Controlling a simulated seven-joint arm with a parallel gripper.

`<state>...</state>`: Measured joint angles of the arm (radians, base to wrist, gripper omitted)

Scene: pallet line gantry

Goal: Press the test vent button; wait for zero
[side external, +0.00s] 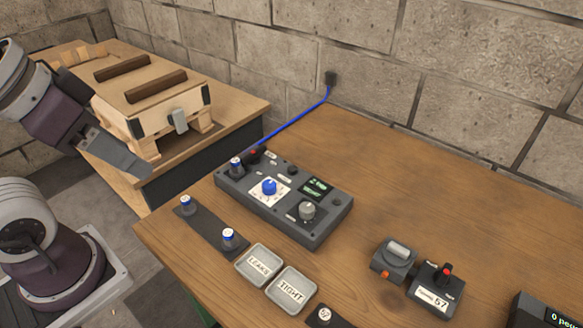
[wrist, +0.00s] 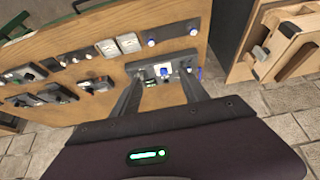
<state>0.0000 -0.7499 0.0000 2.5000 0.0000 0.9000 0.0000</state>
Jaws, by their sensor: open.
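A dark grey test box (side external: 323,229) sits on the wooden table. It also shows between my fingers in the wrist view (wrist: 146,66). It carries a blue knob (side external: 269,187) on a white dial, a grey knob (side external: 307,210), a green-lit display (side external: 314,188) too small to read, a small red part (side external: 253,153) and a dark round button (side external: 337,202). I cannot tell which part is the vent button. My gripper (side external: 138,166) is open and empty, left of the box and apart from it; its fingers frame the box in the wrist view (wrist: 160,88).
Trays marked LEAKS (side external: 259,264) and TIGHT (side external: 291,290) lie in front. A wooden pallet piece (side external: 155,95) stands on the left bench. The table's back right is clear.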

